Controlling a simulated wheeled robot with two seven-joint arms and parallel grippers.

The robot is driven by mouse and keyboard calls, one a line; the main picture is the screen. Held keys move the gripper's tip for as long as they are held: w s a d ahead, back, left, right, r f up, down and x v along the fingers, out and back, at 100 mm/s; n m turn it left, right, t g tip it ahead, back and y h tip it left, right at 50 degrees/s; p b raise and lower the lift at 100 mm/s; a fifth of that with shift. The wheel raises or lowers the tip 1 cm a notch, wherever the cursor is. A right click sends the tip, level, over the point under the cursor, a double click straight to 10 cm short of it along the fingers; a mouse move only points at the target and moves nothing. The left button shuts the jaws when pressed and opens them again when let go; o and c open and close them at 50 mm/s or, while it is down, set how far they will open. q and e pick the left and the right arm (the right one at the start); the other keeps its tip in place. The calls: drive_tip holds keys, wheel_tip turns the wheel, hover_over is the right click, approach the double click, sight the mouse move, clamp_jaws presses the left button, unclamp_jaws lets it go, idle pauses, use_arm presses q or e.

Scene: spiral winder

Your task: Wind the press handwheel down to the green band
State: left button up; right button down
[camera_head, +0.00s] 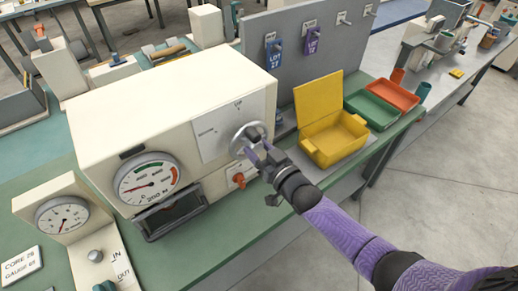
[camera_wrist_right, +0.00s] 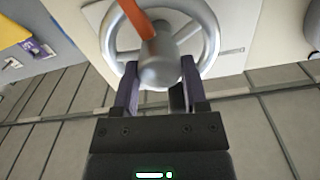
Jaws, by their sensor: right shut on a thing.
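The cream press (camera_head: 165,95) stands on the green bench. Its round dial gauge (camera_head: 150,180) has a green band along the top and a red band at the right; the red needle points left, outside the green band. The grey handwheel (camera_head: 240,132) is on the front panel. My right gripper (camera_head: 262,155) reaches it from the lower right. In the right wrist view, my right gripper (camera_wrist_right: 160,80) has its fingers either side of the hub of the handwheel (camera_wrist_right: 212,45), shut on it. An orange bar crosses the wheel to the hub. My left gripper is not in view.
A red knob (camera_head: 238,180) sits just below the wheel. A smaller gauge (camera_head: 62,216) stands at the left front. A yellow open box (camera_head: 345,143), a green tray (camera_head: 372,110) and a red tray (camera_head: 396,96) lie to the right. Open floor is at the right.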

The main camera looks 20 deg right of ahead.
drive_tip(key=shift+m, duration=0.9)
drive_tip(key=shift+c, duration=0.6)
unclamp_jaws()
drive_tip(key=shift+s, duration=0.1)
drive_tip(key=p+v, duration=0.1)
drive_tip(key=v, duration=0.8)
drive_tip(key=shift+s+d, duration=0.15)
drive_tip(key=shift+s, duration=0.2)
